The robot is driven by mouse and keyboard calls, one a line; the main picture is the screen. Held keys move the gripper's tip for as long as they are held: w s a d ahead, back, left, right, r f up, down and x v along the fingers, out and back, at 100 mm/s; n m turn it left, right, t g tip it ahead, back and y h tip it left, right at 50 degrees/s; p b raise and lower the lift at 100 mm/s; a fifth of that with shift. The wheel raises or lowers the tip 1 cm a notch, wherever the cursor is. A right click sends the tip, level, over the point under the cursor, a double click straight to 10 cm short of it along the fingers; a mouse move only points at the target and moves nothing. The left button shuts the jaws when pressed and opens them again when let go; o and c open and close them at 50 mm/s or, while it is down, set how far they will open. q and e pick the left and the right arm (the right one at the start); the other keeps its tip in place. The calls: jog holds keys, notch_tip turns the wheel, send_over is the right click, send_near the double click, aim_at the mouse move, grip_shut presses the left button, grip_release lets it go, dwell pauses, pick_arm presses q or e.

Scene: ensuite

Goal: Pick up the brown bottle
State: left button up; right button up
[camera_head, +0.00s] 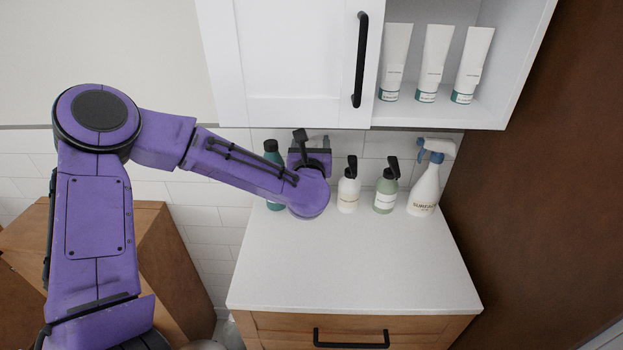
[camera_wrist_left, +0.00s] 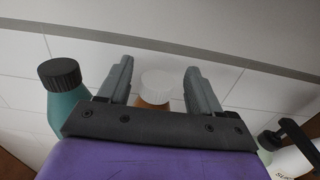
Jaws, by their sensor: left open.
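The brown bottle (camera_wrist_left: 153,105) shows in the left wrist view as an orange-brown body under a pale, whitish cap. It stands between the two spread fingers of my left gripper (camera_wrist_left: 159,70), and its lower part is hidden behind the gripper's palm. No clear contact with either finger shows. In the head view my left gripper (camera_head: 313,140) is at the back of the counter, between a teal bottle and a white pump bottle. There the gripper and forearm hide the brown bottle. My right gripper is not in view.
The teal bottle (camera_head: 272,150) is close on the left. The white pump bottle (camera_head: 348,195), a green pump bottle (camera_head: 385,197) and a spray bottle (camera_head: 424,193) stand to the right. A wall cabinet (camera_head: 290,60) hangs above. The counter's front (camera_head: 350,265) is clear.

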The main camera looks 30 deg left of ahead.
pick_arm(q)
jog(key=shift+w+a+r, duration=0.1)
jog(key=shift+w+a, duration=0.05)
jog(key=shift+a, duration=0.05)
grip_shut()
dwell(1.3)
